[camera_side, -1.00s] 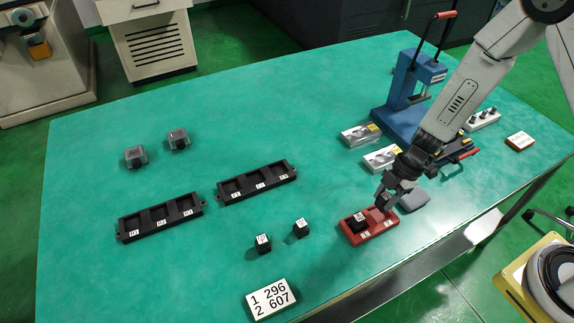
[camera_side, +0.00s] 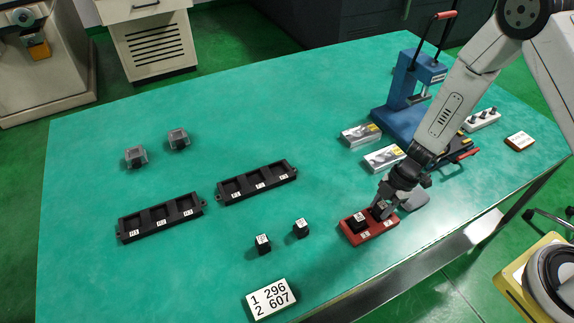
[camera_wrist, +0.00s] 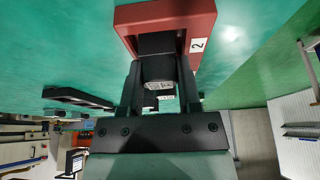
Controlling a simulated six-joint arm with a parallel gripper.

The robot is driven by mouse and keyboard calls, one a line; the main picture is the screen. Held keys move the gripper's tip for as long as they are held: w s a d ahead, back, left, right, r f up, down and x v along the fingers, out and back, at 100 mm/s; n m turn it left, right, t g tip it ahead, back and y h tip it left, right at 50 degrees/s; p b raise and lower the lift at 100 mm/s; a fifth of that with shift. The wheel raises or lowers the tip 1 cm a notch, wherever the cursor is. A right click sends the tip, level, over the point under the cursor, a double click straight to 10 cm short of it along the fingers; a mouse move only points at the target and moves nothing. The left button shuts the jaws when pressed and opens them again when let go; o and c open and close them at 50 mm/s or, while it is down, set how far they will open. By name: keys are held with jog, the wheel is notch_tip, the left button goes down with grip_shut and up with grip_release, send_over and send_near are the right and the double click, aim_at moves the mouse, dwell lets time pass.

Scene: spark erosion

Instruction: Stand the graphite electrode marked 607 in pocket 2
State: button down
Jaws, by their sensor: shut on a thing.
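The red holder (camera_side: 372,231) lies near the table's front edge, with tags 1 and 2; its tag 2 side also shows in the wrist view (camera_wrist: 170,16). A dark electrode with a white label (camera_side: 358,219) stands in pocket 1. My gripper (camera_side: 383,207) is at the pocket 2 end. In the wrist view my gripper (camera_wrist: 158,85) is shut on a dark electrode (camera_wrist: 156,70), whose far end meets the holder beside tag 2. How deep it sits in the pocket I cannot tell, and its mark is not legible. A white card (camera_side: 270,298) reads 1 296, 2 607.
Two loose dark electrodes (camera_side: 263,244) (camera_side: 301,228) stand left of the holder. Two black racks (camera_side: 160,218) (camera_side: 257,182) lie further left. A blue press (camera_side: 400,100) and silver boxes (camera_side: 383,158) are behind. A grey flat piece (camera_side: 416,200) lies close to my gripper's right.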

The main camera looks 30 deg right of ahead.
jog(key=shift+f, duration=0.2)
dwell(0.6)
jog(key=shift+c, duration=1.1)
grip_release()
jog(key=shift+r, duration=0.15)
jog(key=shift+v, duration=3.75)
jog(key=shift+r, duration=0.1)
jog(key=s+r+m+t+h, duration=0.1)
jog(key=s+r+m+h, duration=0.1)
jog(key=r+m, duration=0.4)
jog(key=s+d+r+m+t+h, duration=0.1)
jog(key=s+r+m+h, duration=0.1)
jog(key=s+r+m, duration=0.2)
notch_tip(320, 180, up, 3)
jog(key=m, duration=0.8)
jog(key=shift+s+d+r+t, duration=0.15)
jog(key=shift+s+d+t, duration=0.15)
jog(key=shift+d, duration=0.05)
